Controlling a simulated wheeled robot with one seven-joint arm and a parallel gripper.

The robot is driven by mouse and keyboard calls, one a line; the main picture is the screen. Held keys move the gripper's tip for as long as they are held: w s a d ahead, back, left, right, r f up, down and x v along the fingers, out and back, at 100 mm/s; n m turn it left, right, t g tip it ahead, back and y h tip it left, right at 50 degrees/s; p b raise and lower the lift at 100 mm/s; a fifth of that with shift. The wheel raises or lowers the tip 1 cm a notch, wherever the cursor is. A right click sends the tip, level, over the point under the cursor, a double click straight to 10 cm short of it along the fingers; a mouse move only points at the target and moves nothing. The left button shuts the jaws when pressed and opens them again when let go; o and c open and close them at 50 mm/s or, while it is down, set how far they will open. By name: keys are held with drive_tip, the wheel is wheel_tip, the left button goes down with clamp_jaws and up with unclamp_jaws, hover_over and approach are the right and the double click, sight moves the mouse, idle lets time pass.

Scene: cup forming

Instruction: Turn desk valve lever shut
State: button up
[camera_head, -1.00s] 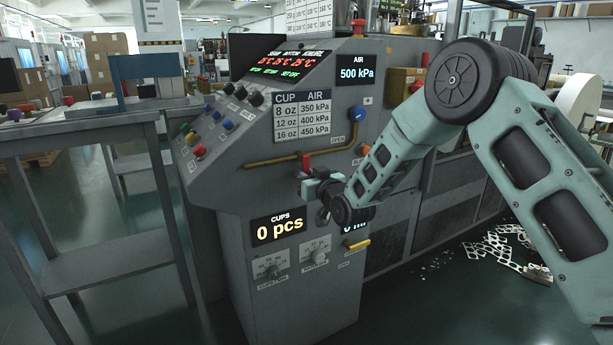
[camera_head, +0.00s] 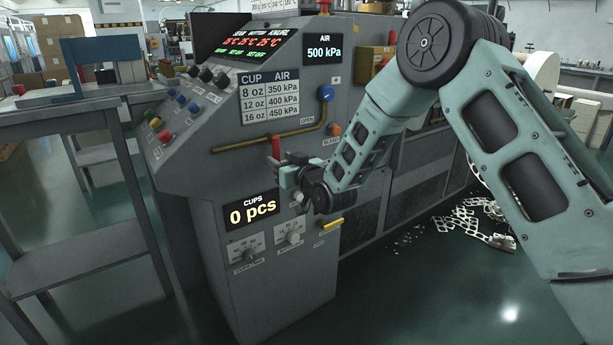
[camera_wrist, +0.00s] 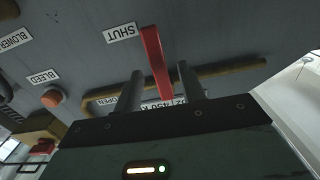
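The red valve lever (camera_head: 276,148) is at the brass pipe (camera_head: 240,145) on the front of the grey machine panel. In the wrist view the red lever (camera_wrist: 157,60) runs between the two fingers of my gripper (camera_wrist: 162,82), with a visible gap on each side. My gripper is open around the lever. In the head view my gripper (camera_head: 288,172) is just below and right of the lever, and its fingertips are hard to make out. In the wrist view a SHUT label (camera_wrist: 121,33) is beside the lever's wide end, and an OPEN label (camera_wrist: 106,100) is by the pipe.
A blue knob (camera_head: 326,93) and an orange bleed button (camera_head: 333,130) are right of the lever. A yellow handle (camera_head: 332,224) and the cups display (camera_head: 251,212) are below. A grey table (camera_head: 80,262) stands left. White scraps (camera_head: 470,222) lie on the floor at right.

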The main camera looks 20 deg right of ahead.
drive_tip(key=v, duration=1.4)
drive_tip(key=s+a+f+n+g, duration=0.2)
drive_tip(key=s+a+g, duration=0.75)
drive_tip(key=s, duration=0.35)
drive_tip(key=s+d+r+n+g+h, duration=0.2)
drive_tip(key=s+g+h, duration=0.45)
drive_tip(key=s, duration=1.55)
wheel_tip(320, 180, up, 20)
drive_tip(key=g+y+p, duration=0.1)
drive_tip(key=p, duration=1.9)
drive_tip(key=shift+s+d+p, duration=0.3)
drive_tip(key=shift+s+d, duration=0.15)
drive_tip(key=shift+d, duration=0.05)
